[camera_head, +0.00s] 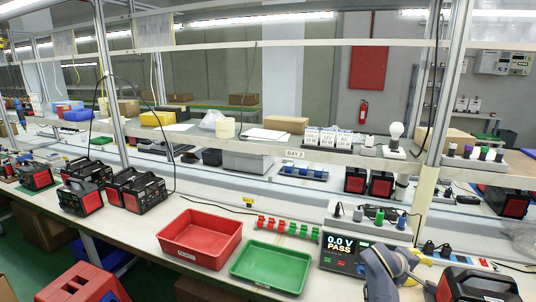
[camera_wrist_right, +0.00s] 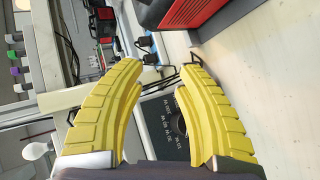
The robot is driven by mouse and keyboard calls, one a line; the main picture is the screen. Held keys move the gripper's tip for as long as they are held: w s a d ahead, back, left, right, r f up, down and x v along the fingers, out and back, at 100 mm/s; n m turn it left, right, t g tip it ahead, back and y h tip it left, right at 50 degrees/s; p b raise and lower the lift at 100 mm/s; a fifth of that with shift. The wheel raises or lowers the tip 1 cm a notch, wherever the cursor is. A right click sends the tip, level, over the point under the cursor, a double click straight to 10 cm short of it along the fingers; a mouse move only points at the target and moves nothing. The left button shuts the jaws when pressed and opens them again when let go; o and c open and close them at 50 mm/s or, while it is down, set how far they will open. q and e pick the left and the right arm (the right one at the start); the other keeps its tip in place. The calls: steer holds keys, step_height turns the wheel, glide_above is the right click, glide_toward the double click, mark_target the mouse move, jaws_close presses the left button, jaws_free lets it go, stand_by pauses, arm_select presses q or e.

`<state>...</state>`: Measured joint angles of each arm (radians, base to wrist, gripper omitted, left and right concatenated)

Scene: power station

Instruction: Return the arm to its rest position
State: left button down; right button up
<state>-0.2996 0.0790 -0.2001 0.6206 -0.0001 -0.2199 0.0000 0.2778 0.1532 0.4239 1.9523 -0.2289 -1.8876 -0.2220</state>
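My right arm comes in at the lower right of the head view, with its gripper (camera_head: 424,261) low over the bench, beside the tester with a lit display (camera_head: 343,249) reading "0.0 V PASS". In the right wrist view the two yellow fingers of the right gripper (camera_wrist_right: 160,70) are spread apart with nothing between their tips. Beyond them shows a dark panel with a round dial (camera_wrist_right: 165,122). A red and black power unit (camera_head: 478,285) stands just right of the gripper; a red and black unit also shows in the wrist view (camera_wrist_right: 192,14). My left gripper is not in view.
A red tray (camera_head: 201,257) and a green tray (camera_head: 272,285) lie on the bench, both empty. Red and green clips (camera_head: 287,228) line up behind them. Several power units (camera_head: 137,190) stand at left. A shelf holds a bulb (camera_head: 396,131). Bare bench (camera_head: 140,233) lies left of the red tray.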

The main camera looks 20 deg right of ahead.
steer(key=s+a+f+n+t+y, duration=0.25)
steer(key=s+a+f, duration=0.3)
steer(key=a, duration=0.55)
steer(key=s+a+f+n+t+y, duration=0.2)
steer(key=s+a+f+y, duration=0.3)
steer(key=a, duration=0.6)
steer(key=s+a+f+n+t, duration=0.2)
steer(key=s+a+f, duration=0.2)
steer(key=s+a, duration=0.45)
steer(key=s+a+f+g+y, duration=0.1)
steer(key=a+f, duration=0.2)
steer(key=f, duration=0.8)
steer(key=a+f+g+y, duration=0.1)
steer(key=a+f, duration=0.1)
steer(key=f, duration=0.9)
steer(key=s+a+f+g+y, duration=0.1)
steer(key=a+f, duration=0.2)
steer(key=f, duration=0.7)
steer(key=s+f+m+g+y, duration=0.1)
steer(key=s+f+m+g, duration=0.2)
steer(key=s+f, duration=1.7)
steer(key=shift+s+d+f+y, duration=0.15)
steer(key=shift+s+d+y, duration=0.15)
steer(key=shift+s, duration=0.35)
steer(key=shift+m, duration=0.25)
